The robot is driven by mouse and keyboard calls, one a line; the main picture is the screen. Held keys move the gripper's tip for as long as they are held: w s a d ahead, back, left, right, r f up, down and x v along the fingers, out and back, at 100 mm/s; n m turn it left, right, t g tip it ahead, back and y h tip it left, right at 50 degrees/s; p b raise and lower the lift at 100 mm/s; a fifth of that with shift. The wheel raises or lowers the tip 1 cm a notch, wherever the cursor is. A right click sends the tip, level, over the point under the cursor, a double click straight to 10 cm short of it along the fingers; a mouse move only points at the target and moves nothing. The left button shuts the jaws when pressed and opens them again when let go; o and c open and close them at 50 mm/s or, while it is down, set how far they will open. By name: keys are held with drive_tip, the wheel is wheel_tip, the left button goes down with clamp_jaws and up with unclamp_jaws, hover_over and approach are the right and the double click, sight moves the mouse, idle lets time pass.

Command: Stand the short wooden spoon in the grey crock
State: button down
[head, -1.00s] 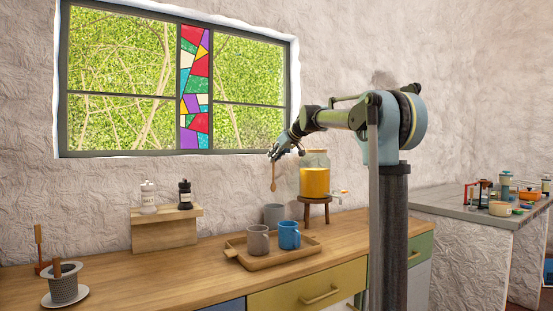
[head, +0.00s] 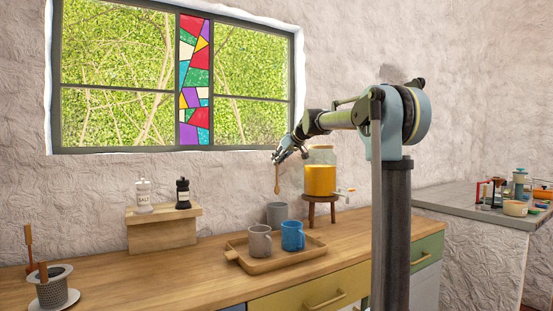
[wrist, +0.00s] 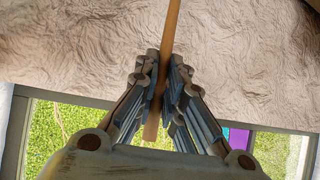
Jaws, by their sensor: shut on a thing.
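My gripper (head: 280,157) is shut on the handle of the short wooden spoon (head: 277,181), which hangs bowl down and roughly upright in the air. In the wrist view the spoon's handle (wrist: 170,35) passes between the two closed fingers (wrist: 163,85). The grey crock (head: 279,214) stands on the counter, behind the tray. In the head view the spoon's bowl appears just above the crock's rim, apart from it. How the two line up in depth cannot be told. The crock's lower part is hidden behind the mugs.
A wooden tray (head: 261,267) holds a grey mug (head: 259,243) and a blue mug (head: 293,236) in front of the crock. A jar of orange liquid (head: 320,180) on a stool stands close right. Salt and pepper mills (head: 143,196) stand on a wooden block at left.

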wheel_tip(320, 180, down, 11)
drive_tip(key=shift+f, duration=0.15)
idle(1.3)
drive_tip(key=shift+s, duration=0.1)
drive_tip(key=c, duration=1.6)
unclamp_jaws()
drive_tip(key=v, duration=1.2)
drive_tip(key=shift+d+f, duration=0.1)
